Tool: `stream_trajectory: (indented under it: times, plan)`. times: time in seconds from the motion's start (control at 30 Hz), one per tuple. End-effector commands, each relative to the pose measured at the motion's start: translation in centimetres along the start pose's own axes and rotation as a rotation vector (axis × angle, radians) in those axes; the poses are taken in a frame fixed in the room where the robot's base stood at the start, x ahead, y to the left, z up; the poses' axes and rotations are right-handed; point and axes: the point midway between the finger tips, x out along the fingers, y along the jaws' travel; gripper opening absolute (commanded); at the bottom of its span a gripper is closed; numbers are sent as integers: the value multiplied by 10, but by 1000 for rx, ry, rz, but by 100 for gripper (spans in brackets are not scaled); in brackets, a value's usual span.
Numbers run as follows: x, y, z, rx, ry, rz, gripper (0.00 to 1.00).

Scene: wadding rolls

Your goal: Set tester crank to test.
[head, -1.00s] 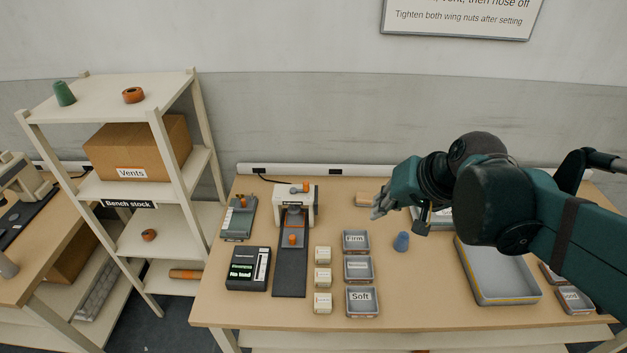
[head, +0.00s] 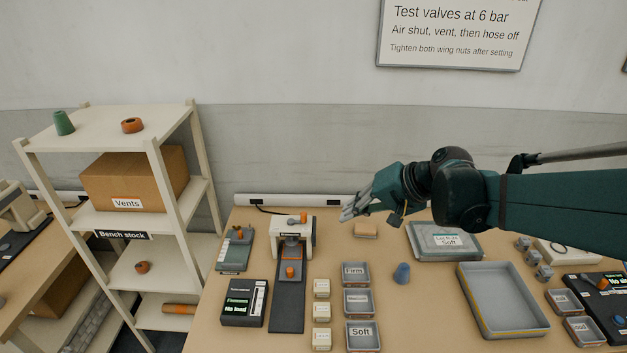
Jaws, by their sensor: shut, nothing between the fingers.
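The tester (head: 299,237) is a white arch-shaped frame over a long dark base (head: 287,308) on the bench. An orange handle, seemingly the crank (head: 303,219), shows at its top; I cannot read any position marks beside it. An orange knob (head: 289,272) sits lower on a grey plate under the arch. A black readout box (head: 244,303) at its front left shows green text ending in "No load". My gripper (head: 347,212) is shut and empty, above the bench's back part, to the right of the tester and apart from it.
A grey-green device (head: 235,249) stands left of the tester. A large grey tray (head: 503,300) lies farther right. A shelf rack (head: 165,207) stands left.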

Motion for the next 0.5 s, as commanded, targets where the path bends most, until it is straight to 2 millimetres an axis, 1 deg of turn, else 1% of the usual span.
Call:
stream_trajectory:
  times: [0.03,0.5]
  plan:
    - [6,0,-5,7,-5,-14,0]
    - [47,-6,-43,65,-53,-160,0]
